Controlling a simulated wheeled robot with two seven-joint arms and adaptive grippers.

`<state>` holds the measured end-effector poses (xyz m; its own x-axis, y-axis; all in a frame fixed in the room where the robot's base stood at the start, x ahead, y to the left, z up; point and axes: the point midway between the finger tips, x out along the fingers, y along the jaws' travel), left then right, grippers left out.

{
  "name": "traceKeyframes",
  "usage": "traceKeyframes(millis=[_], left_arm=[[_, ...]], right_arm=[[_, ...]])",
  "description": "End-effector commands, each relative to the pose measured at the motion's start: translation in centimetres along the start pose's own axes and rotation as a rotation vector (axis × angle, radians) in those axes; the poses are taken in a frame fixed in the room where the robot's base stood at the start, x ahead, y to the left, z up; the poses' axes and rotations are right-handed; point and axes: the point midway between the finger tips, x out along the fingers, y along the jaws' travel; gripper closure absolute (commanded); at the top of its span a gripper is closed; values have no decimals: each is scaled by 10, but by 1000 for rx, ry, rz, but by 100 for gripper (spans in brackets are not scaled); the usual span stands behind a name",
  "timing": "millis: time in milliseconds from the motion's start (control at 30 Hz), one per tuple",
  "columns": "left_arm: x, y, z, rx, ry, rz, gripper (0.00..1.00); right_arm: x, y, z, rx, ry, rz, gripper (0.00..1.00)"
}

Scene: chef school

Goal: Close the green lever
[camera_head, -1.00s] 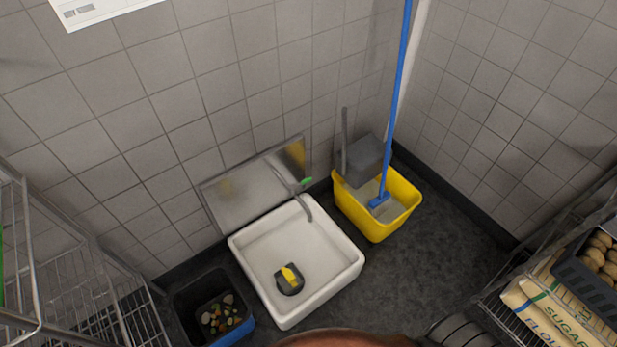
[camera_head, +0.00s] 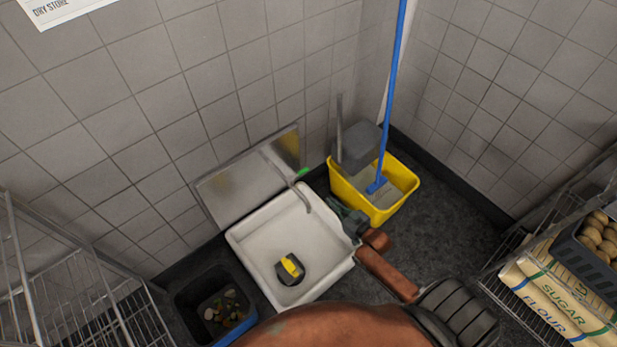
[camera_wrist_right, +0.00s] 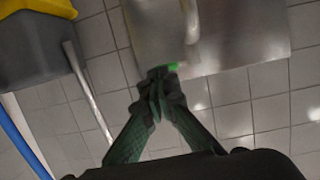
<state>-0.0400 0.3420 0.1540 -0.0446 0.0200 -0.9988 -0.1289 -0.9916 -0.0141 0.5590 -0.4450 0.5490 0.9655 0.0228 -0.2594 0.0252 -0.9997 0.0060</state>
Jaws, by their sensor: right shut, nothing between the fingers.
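The green lever (camera_head: 302,174) is a small green piece at the right edge of the steel splashback, by the grey faucet (camera_head: 302,195) above the white sink (camera_head: 252,243). In the right wrist view the green lever (camera_wrist_right: 173,67) shows just past the fingertips, partly hidden by them; I cannot tell whether they touch it. My right gripper (camera_head: 340,208) is over the sink's right side, below the lever in the head view. In the right wrist view its green-grey fingers (camera_wrist_right: 160,80) are shut together with nothing between them. My left gripper is out of view.
A yellow mop bucket (camera_head: 374,217) with a blue mop (camera_head: 391,90) stands right of the sink. A dark bin (camera_head: 190,300) stands to its left. Wire racks flank both sides, the right one holding flour and sugar bags (camera_head: 560,292). A black-yellow object (camera_head: 289,269) lies in the sink.

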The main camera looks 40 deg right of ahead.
Motion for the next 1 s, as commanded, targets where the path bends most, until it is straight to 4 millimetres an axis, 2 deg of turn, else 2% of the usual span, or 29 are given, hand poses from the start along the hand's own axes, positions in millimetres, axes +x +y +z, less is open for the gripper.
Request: traceKeyframes(millis=[33,67,167,367,700,1000], left_arm=[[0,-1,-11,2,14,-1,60],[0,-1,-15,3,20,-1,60],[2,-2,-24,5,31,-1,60],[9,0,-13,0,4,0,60],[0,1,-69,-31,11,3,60],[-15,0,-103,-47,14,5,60]], right_arm=[[3,0,-17,0,31,-6,100],[4,-1,-25,1,45,-8,100],[10,-1,-37,4,68,-12,100],[37,-2,-38,4,69,-12,100],[102,-2,-40,4,67,-12,100],[137,-3,-43,4,65,-12,100]])
